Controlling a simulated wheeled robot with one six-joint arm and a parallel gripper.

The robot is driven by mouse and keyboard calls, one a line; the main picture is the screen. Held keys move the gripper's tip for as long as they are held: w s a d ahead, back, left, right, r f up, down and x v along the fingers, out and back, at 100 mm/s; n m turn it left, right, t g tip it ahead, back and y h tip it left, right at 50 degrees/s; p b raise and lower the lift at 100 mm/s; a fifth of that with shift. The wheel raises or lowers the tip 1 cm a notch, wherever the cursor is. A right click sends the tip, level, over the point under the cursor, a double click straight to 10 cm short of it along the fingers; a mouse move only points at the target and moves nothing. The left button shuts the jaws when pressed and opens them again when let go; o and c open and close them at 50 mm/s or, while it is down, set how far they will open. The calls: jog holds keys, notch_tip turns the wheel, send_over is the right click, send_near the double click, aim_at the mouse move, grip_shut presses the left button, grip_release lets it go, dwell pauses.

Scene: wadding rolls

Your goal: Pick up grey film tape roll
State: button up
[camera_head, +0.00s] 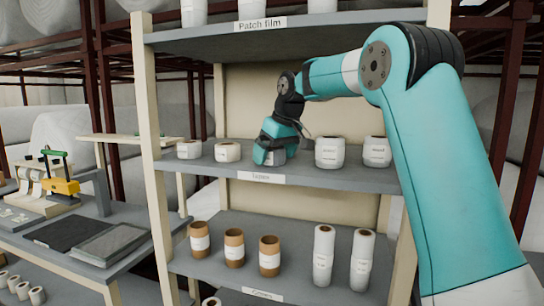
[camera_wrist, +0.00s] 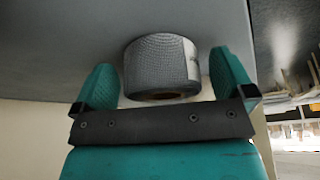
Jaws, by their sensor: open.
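In the wrist view a grey film tape roll (camera_wrist: 155,62) with a textured side and a pale label sits on a grey shelf surface. My gripper (camera_wrist: 163,60) is open. One teal finger is to the left of the roll and the other to its right, with gaps on both sides. In the head view my gripper (camera_head: 270,156) is low over the middle shelf (camera_head: 300,178), between the white rolls. It mostly hides the grey roll there.
White rolls (camera_head: 228,153) stand left of my gripper and taller white rolls (camera_head: 329,152) stand right, on the same shelf. Another shelf is above. Brown rolls (camera_head: 234,247) and tall white rolls (camera_head: 323,255) are below. A workbench (camera_head: 103,242) is at left.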

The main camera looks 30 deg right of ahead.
jog(key=c, duration=1)
jog(key=shift+r, duration=0.1)
